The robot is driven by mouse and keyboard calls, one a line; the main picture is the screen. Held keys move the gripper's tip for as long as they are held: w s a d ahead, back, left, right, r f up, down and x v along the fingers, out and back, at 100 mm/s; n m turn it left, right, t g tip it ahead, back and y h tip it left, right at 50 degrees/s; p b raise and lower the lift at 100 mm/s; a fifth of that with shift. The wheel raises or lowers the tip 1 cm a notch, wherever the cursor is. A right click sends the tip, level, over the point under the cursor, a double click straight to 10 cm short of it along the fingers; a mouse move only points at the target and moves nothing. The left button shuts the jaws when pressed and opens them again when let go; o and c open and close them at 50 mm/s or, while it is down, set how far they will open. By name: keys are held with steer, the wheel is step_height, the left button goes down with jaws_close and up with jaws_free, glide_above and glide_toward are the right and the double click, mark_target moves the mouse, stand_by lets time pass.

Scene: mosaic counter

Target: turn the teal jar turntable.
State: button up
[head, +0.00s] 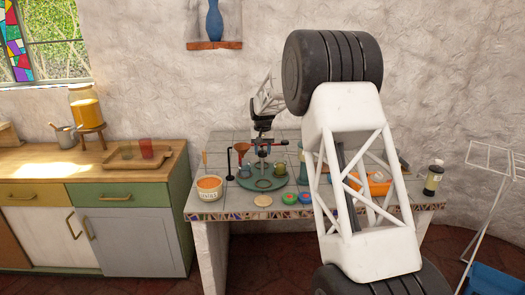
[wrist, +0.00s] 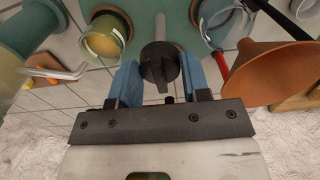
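The teal jar turntable (head: 252,187) is a round disc on the tiled counter, with several jars around its rim. Its surface also shows in the wrist view (wrist: 150,12). A black knob (wrist: 159,64) on a grey post rises above it. My gripper (wrist: 160,78) has blue fingers, one on each side of the knob. They stand apart, with a visible gap at least on the right; I cannot tell whether the left one touches. In the head view my gripper (head: 263,141) is above the disc, its fingertips too small to make out.
Close to my gripper are an orange funnel (wrist: 268,72), a yellow-green jar (wrist: 105,38) and a glass jar (wrist: 225,25). A white tub (head: 209,188) stands at the counter's front left. A wooden coaster (head: 263,199) and small coloured discs (head: 290,197) lie in front of the turntable.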

jaws_close()
steer(key=shift+m, duration=4)
steer(key=shift+r+m, duration=0.1)
steer(key=shift+m, duration=4.9)
